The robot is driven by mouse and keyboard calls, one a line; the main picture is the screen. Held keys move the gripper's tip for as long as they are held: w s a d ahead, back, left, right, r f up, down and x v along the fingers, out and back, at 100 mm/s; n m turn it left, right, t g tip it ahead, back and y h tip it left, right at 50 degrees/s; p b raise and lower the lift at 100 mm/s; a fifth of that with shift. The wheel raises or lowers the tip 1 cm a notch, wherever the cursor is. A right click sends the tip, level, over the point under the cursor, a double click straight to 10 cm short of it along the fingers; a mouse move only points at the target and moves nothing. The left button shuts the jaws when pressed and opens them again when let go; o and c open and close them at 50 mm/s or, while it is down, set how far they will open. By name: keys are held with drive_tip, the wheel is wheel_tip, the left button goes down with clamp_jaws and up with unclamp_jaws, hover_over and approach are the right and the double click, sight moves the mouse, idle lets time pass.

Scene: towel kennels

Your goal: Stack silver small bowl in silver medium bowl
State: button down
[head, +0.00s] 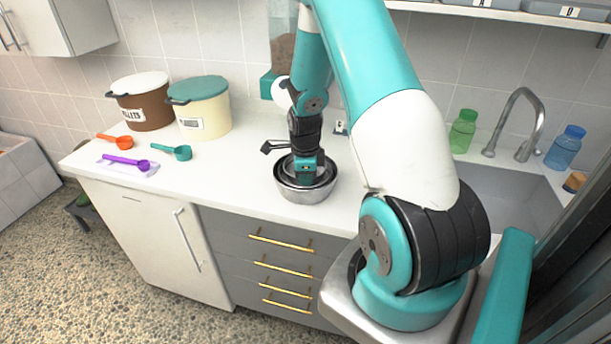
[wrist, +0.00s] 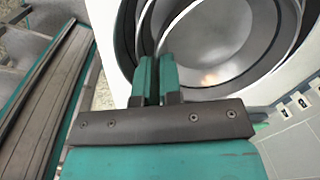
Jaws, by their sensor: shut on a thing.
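The silver medium bowl (head: 304,195) stands on the white counter, its outer wall and rim showing below my gripper. In the wrist view, the silver small bowl (wrist: 215,45) sits inside the wider ring of the medium bowl (wrist: 128,40), their rims roughly concentric. My gripper (wrist: 158,65) is shut on the small bowl's near wall, one teal finger on each side of it. In the head view my gripper (head: 306,177) points down into the bowls and hides part of them. I cannot tell whether the small bowl's base touches the medium bowl.
A brown tub (head: 146,110) and a cream tub with teal lid (head: 204,112) stand at the back left. Orange (head: 118,141), teal (head: 176,152) and purple (head: 125,160) scoops lie before them. The sink (head: 510,185), a green bottle (head: 462,133) and a blue bottle (head: 566,148) are at right.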

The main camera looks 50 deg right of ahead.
drive_tip(key=c, duration=1.3)
unclamp_jaws()
drive_tip(key=shift+r, duration=0.1)
